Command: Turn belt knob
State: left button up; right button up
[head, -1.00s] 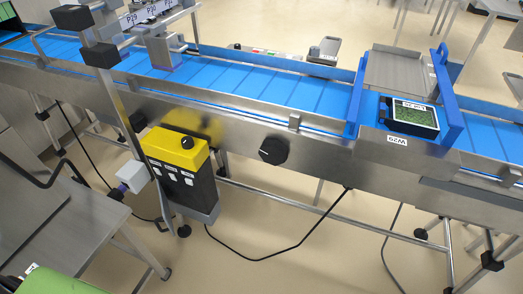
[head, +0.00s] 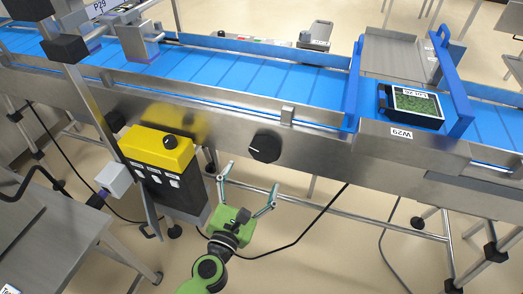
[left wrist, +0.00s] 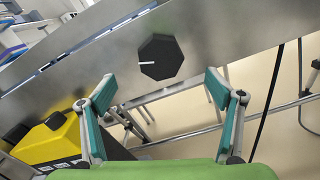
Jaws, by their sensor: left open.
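The belt knob (head: 265,147) is a black dial with a white pointer mark on the steel side wall of the conveyor. In the head view its mark points left. It also shows in the left wrist view (left wrist: 160,57), ahead of the fingers and between them, with its mark near the lower left. My left gripper (head: 251,181) is open and empty, below and slightly left of the knob, and does not touch it. In the left wrist view its two teal-padded fingers (left wrist: 157,80) stand wide apart. My right gripper is not in view.
A yellow and black control box (head: 160,150) with a black knob hangs left of my gripper. The blue belt (head: 240,72) carries a tray of green food (head: 415,105) under a blue frame. A black cable (head: 300,235) hangs below. The conveyor front around the knob is clear.

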aim_at(264, 152)
pick_arm(q)
jog(key=x, duration=1)
jog(key=shift+f, duration=0.15)
jog(key=shift+c, duration=0.4)
jog(key=c, duration=1.1)
